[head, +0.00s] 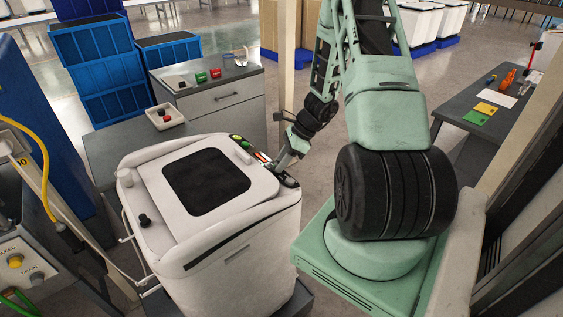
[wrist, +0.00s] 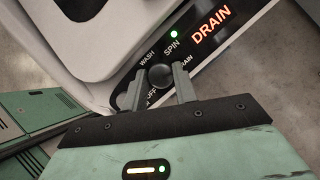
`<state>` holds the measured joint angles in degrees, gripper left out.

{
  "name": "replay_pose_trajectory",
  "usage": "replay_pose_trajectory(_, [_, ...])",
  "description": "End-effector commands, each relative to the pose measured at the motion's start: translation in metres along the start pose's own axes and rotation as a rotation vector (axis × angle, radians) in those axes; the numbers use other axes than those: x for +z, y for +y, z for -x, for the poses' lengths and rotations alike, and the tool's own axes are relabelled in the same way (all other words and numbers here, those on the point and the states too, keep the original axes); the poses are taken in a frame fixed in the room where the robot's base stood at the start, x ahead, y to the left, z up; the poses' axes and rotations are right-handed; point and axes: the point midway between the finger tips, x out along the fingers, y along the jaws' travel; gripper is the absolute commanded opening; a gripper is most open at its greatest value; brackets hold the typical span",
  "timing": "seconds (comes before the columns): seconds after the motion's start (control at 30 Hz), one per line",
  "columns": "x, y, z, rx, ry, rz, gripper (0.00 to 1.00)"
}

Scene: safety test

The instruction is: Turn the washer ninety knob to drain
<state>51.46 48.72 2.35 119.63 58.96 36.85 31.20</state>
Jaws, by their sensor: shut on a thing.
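The white washer (head: 225,243) stands at the middle left in the head view, with a dark square lid window. Its black control panel also shows in the wrist view, with labels WASH, SPIN, DRAIN and OFF around a round black knob (wrist: 160,75). The large word DRAIN (wrist: 211,26) glows orange-red on the panel. A small green light (wrist: 174,35) is lit by the SPIN label. My gripper (wrist: 159,86) is shut on the knob, one finger on each side. The knob's pointer mark cannot be made out. In the head view my gripper (head: 284,161) reaches the washer's right rear corner, hiding the knob.
A grey cabinet (head: 222,97) with coloured items on top stands behind the washer. Blue crates (head: 104,75) are stacked at the back left. A control box (head: 28,262) and yellow hose are at far left. A dark table (head: 478,125) is at right.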

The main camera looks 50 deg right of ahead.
Motion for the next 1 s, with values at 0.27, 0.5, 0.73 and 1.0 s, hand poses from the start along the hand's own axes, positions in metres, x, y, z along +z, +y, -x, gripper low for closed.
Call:
replay_pose_trajectory(0.27, [0.0001, -0.0006, 0.0002, -0.036, 0.007, -0.106, 0.05])
replay_pose_trajectory(0.5, [0.0002, -0.0002, 0.0002, -0.045, 0.009, -0.134, 0.05])
replay_pose_trajectory(0.73, [0.0001, -0.0002, 0.0002, -0.045, 0.01, -0.137, 0.05])
replay_pose_trajectory(1.0, [0.0001, 0.0, 0.0001, -0.045, 0.009, -0.136, 0.5])
